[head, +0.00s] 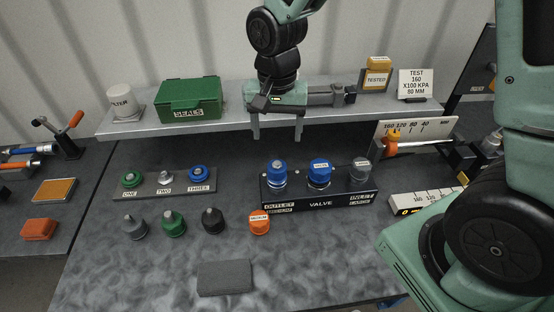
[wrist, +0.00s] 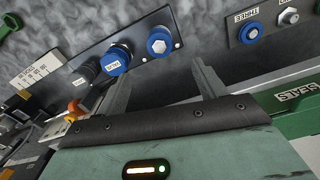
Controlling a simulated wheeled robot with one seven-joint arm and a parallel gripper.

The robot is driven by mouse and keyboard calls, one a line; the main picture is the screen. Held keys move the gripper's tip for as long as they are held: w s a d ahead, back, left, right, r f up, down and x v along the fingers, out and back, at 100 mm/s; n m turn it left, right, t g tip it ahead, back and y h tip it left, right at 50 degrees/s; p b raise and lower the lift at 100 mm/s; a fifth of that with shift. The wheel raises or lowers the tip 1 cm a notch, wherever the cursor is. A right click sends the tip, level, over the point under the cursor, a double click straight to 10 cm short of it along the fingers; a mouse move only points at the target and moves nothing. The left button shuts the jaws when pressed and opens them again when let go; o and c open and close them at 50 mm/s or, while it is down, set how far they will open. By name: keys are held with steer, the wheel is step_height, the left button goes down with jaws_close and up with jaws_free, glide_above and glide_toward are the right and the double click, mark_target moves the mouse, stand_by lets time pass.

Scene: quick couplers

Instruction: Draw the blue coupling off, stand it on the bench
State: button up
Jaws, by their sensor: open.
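A valve block (head: 320,203) stands on the bench with three fittings in a row. A blue coupling (head: 277,168) sits upright at its outlet end, and a blue coupling with a white label (head: 319,166) sits in the middle. A grey fitting (head: 360,165) is at the right end. My gripper (head: 277,136) is open and empty, fingers down, above and behind the block. In the wrist view, the unlabelled blue coupling (wrist: 159,42) shows beyond and between the fingers (wrist: 160,70); the labelled one (wrist: 117,57) is near the left finger. Neither is touched.
A plate (head: 165,185) marked ONE, TWO, THREE holds green, silver and blue fittings. Grey, green, black and orange caps (head: 259,223) stand in front, near a grey pad (head: 224,277). A shelf (head: 215,123) with a green box (head: 189,96) runs behind. Bare bench lies at front left.

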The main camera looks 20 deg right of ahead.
mark_target(277, 164)
step_height(277, 164, down, 14)
steer(key=shift+r+p, duration=0.25)
steer(key=shift+p, duration=0.6)
steer(key=c, duration=1.2)
